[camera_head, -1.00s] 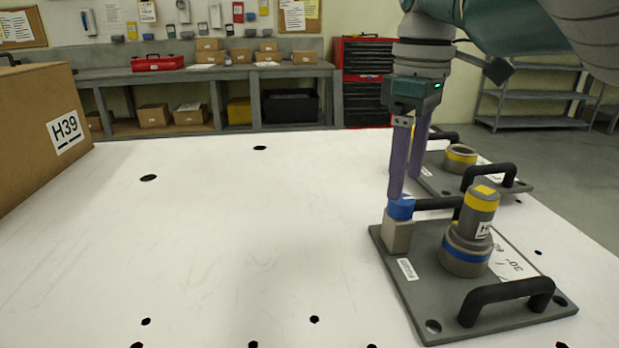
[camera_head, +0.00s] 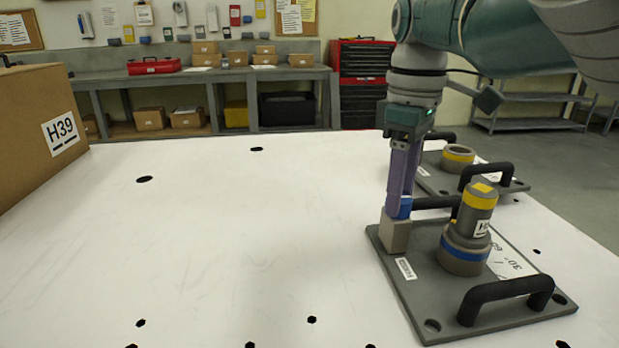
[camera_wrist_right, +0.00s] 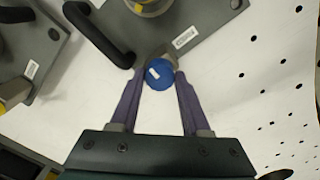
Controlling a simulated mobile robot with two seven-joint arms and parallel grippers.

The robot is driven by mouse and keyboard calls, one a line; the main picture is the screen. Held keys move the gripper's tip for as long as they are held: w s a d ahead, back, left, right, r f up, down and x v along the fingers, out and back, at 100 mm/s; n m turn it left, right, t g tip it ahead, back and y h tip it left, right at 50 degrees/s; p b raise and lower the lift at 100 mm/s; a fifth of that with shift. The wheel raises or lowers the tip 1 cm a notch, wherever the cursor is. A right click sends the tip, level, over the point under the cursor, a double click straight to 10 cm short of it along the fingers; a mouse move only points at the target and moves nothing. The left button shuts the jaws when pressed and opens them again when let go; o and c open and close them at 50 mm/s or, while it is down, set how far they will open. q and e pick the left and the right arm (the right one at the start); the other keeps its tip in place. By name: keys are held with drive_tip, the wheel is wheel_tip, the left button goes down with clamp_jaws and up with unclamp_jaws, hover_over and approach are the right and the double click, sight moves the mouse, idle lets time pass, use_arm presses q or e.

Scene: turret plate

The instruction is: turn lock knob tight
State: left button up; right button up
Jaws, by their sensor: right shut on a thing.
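The blue lock knob (camera_head: 405,207) sits on top of a grey-beige block (camera_head: 396,234) at the left corner of the near turret plate (camera_head: 421,290). My right gripper (camera_head: 397,207) points down, its purple fingers shut around the knob. In the right wrist view the blue knob (camera_wrist_right: 159,74), with a white mark on its top, lies between the two fingertips (camera_wrist_right: 159,78). In the head view the fingers partly cover the knob. A grey turret (camera_head: 465,235) with yellow and blue bands stands on the plate, right of the knob. My left gripper is not in view.
Black handles (camera_head: 507,294) rise from the near plate. A second plate with a yellow-banded ring (camera_head: 458,157) lies behind it. A cardboard box (camera_head: 35,130) marked H39 stands at far left. The white table (camera_head: 220,230) between is clear.

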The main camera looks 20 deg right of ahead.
clamp_jaws()
drive_tip(key=shift+m, duration=0.3)
drive_tip(key=m+p, duration=0.1)
drive_tip(key=m, duration=0.1)
drive_tip(key=shift+m, duration=0.3)
drive_tip(key=m, duration=0.3)
drive_tip(key=shift+m, duration=0.3)
drive_tip(key=m, duration=0.5)
drive_tip(key=shift+m, duration=0.3)
drive_tip(key=m, duration=0.3)
drive_tip(key=shift+m, duration=1.2)
